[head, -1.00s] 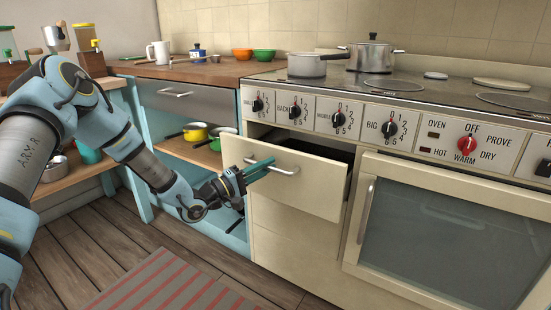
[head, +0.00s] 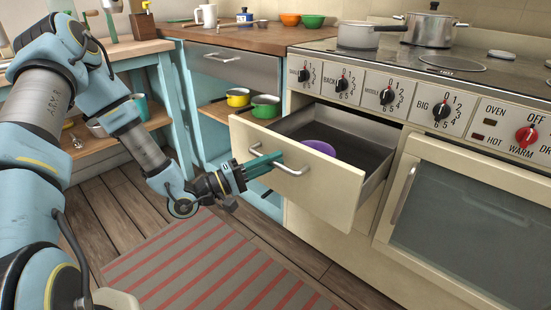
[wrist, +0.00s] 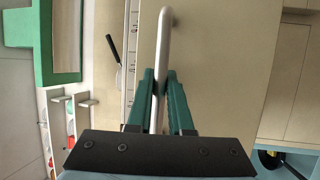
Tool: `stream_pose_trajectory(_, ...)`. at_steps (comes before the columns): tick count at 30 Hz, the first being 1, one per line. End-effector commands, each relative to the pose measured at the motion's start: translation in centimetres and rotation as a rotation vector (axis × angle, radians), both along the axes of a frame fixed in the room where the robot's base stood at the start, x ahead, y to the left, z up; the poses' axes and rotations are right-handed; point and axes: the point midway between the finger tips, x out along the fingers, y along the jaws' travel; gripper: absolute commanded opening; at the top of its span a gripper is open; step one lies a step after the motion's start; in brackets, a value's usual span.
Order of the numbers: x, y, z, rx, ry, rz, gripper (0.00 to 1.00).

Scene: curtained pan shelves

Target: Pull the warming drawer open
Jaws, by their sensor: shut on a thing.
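The warming drawer (head: 318,205) is the cream drawer under the stove's knobs, and it stands well out from the stove front. Its grey inside shows, with a purple round thing (head: 319,147) in it, partly hidden by the drawer front. My gripper (head: 265,164) is at the left part of the drawer's bar handle (head: 293,171). In the wrist view the green fingers (wrist: 160,95) are shut on the pale handle (wrist: 164,50), one on each side of it.
The oven door (head: 470,210) with its own handle is right of the drawer. Pots (head: 430,29) stand on the stove top. A blue cabinet with yellow and green pans (head: 265,107) is to the left. A striped rug (head: 210,265) lies on the floor before the drawer.

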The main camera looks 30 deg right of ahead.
Motion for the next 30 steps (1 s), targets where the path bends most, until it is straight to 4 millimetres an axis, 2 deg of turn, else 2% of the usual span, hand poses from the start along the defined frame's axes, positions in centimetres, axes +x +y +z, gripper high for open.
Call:
stream_pose_trajectory(7, 0.1, 0.0, -0.1, 0.001, -0.001, 0.001, 0.00)
stream_pose_trajectory(8, 0.1, 0.0, -0.1, 0.002, -0.001, 0.001, 0.21)
stream_pose_trajectory(15, 0.1, 0.0, 0.0, 0.001, 0.000, 0.000, 0.48)
stream_pose_trajectory(24, 0.1, 0.2, -0.1, 0.001, 0.000, 0.001, 0.48)
stream_pose_trajectory(30, 0.5, 2.7, -0.7, 0.003, 0.000, 0.004, 0.48)
